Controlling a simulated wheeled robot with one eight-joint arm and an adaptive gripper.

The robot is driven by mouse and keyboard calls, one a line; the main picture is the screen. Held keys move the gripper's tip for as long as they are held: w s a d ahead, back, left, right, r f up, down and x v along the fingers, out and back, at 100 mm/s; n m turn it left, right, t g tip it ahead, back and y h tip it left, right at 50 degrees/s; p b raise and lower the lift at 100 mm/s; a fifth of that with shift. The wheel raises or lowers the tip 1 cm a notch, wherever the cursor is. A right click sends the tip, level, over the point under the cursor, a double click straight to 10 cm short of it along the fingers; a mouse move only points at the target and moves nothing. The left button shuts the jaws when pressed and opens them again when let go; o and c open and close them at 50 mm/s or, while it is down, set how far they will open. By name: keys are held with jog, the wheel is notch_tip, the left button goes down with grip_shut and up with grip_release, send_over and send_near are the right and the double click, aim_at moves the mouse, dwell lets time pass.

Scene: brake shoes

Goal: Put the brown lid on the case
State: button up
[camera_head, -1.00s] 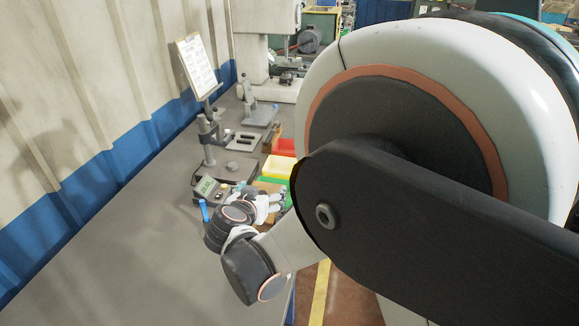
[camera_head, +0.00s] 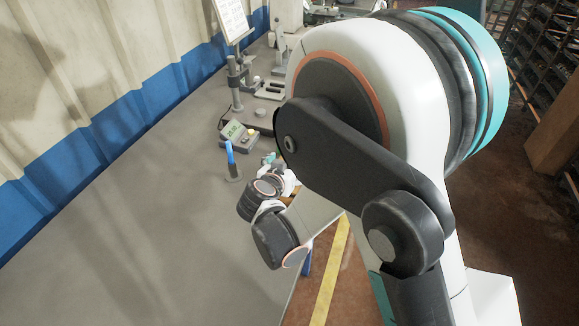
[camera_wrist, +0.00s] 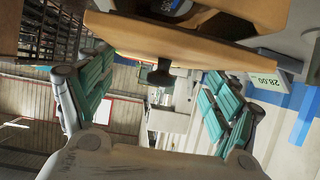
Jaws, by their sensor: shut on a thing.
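The brown lid (camera_wrist: 185,45) is a tan board in the upper part of the wrist view, with a dark knob (camera_wrist: 160,75) pointing towards my palm. My gripper (camera_wrist: 160,72) is shut on the lid, its teal finger pads on either side of the knob; the exact contact is unclear. Another tan-brown piece (camera_wrist: 225,20), seemingly the case, shows right behind the lid, with something dark and blue at its top edge. Whether lid and case touch cannot be told. In the head view my gripper (camera_head: 284,178) is small and partly covers the tan parts.
A digital readout box (camera_head: 238,133) and a blue upright tool in a round stand (camera_head: 231,160) are close to my gripper. A gauge stand (camera_head: 236,85) is farther back. The near grey tabletop (camera_head: 150,240) is clear; its right edge borders the floor.

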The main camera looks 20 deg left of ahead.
jog(key=shift+f, duration=0.1)
jog(key=shift+f+b, duration=0.35)
jog(key=shift+b, duration=0.1)
jog(key=shift+f, duration=0.2)
jog(key=o, duration=1.1)
jog(key=shift+r, duration=0.1)
jog(key=shift+r+p, duration=0.45)
jog(key=shift+r, duration=0.1)
jog(key=p+v, duration=0.3)
jog(key=v, duration=0.9)
